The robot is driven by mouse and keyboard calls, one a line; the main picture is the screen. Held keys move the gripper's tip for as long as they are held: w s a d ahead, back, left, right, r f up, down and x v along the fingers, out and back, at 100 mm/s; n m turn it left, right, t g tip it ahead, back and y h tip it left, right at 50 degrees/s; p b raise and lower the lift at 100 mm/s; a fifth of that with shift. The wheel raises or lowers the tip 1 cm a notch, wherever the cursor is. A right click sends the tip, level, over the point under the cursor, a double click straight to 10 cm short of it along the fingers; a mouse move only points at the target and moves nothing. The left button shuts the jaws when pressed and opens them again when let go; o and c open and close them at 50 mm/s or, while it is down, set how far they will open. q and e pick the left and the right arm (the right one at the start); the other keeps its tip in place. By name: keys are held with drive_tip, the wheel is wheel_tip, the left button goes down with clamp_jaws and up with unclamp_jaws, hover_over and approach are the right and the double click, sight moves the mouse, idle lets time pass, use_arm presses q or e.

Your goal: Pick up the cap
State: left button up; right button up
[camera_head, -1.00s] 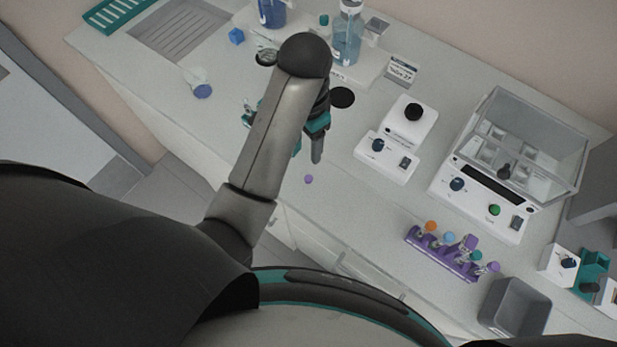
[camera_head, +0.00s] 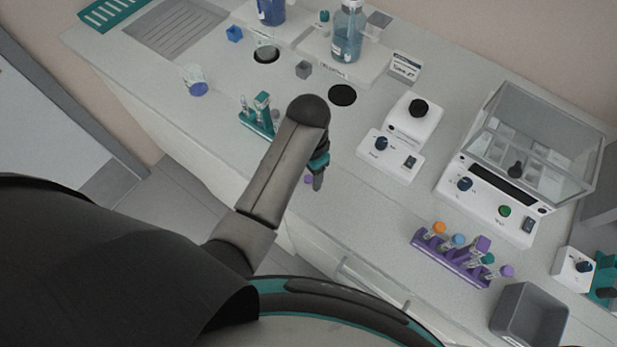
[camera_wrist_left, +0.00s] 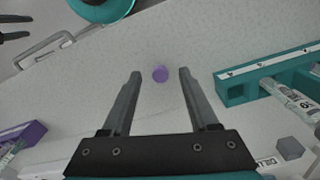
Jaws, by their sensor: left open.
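A small purple cap (camera_head: 308,179) lies on the bench near its front edge, partly beside my left gripper in the head view. In the left wrist view the cap (camera_wrist_left: 160,74) sits on the bare bench between and just beyond the fingertips, with nothing touching it. My left gripper (camera_head: 318,178) is open and empty; in the wrist view its two fingers (camera_wrist_left: 159,74) are spread either side of the cap's line.
A purple rack (camera_head: 450,262) with several capped tubes stands to the right, near a grey bin (camera_head: 528,315). A teal rack (camera_head: 258,122) stands left of my forearm and shows in the wrist view (camera_wrist_left: 238,88). A white device (camera_head: 391,155) stands right of my gripper.

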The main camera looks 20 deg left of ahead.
use_arm(q)
drive_tip(key=shift+f, duration=0.3)
drive_tip(key=shift+c, duration=0.3)
clamp_jaws()
drive_tip(key=shift+r, duration=0.1)
